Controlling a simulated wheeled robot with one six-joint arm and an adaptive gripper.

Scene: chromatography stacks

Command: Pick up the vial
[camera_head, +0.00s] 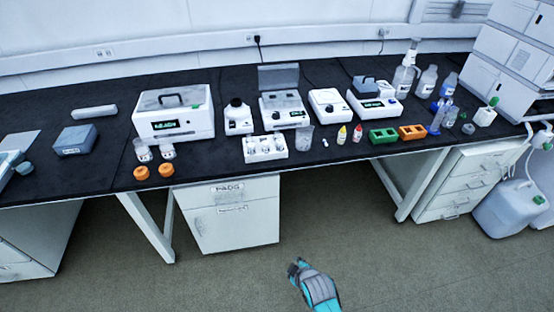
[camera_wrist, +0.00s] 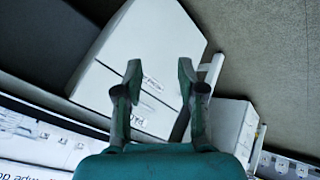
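Several items could be the vial, and I cannot tell which is meant. A small yellow-capped bottle (camera_head: 342,135) and a small red-capped one (camera_head: 357,134) stand upright near the front of the black bench. A white rack (camera_head: 250,153) with small glass vials in it stands to their left. A tiny white piece (camera_head: 325,143) lies in front of a glass beaker (camera_head: 304,138). My gripper (camera_head: 294,266) is in front of the bench, over the floor and well apart from these. In the wrist view my gripper (camera_wrist: 159,76) has its fingers spread with nothing between them.
White instruments (camera_head: 173,112) line the bench (camera_head: 100,180). Two jars (camera_head: 143,151) with orange caps (camera_head: 141,173) in front stand at left. Green (camera_head: 383,136) and orange racks (camera_head: 412,132) and bottles stand at right. The drawer cabinet (camera_head: 235,225) is under the bench; open floor lies in front.

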